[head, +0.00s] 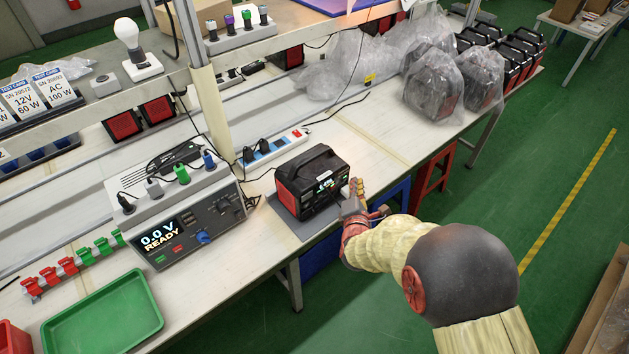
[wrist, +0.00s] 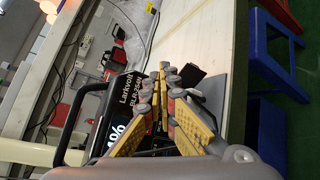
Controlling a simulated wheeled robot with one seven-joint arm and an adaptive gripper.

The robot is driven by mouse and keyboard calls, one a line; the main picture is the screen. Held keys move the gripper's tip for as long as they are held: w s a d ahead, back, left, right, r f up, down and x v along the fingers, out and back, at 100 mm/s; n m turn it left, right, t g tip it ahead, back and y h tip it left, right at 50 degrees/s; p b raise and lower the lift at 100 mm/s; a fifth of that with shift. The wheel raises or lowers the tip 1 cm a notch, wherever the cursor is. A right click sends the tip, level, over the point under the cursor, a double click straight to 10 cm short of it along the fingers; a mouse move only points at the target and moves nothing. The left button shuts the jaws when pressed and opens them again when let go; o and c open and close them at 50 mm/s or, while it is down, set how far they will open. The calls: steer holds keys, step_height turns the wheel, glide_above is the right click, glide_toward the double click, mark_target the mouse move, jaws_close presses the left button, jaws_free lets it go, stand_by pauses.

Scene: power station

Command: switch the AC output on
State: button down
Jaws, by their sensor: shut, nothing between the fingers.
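The power station (head: 312,184) is a black and red box with a top handle, and it sits on a grey mat (head: 301,226) at the bench's front edge. Its lit display and front face point toward my arm. My gripper (head: 357,189) is at the right part of that front face, shut and empty. In the wrist view the power station's front (wrist: 117,107) shows a "Larkvolt" label and part of a percent reading. My gripper's fingers (wrist: 163,84) are together there and cover much of the front panel. The AC output switch cannot be made out.
A tester (head: 188,237) reading "0.0 V READY" stands left of the power station. A green tray (head: 104,314) lies at the front left. A power strip (head: 272,148) is behind the station. Bagged black units (head: 433,88) stand farther right on the bench.

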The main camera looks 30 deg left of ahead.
steer(key=d, duration=0.1)
steer(key=s+d, duration=0.1)
steer(key=d, duration=0.1)
steer(key=s+d+p, duration=0.1)
steer(key=d, duration=0.1)
steer(key=shift+s+d, duration=0.15)
steer(key=shift+d, duration=0.1)
stand_by(0.3)
stand_by(0.6)
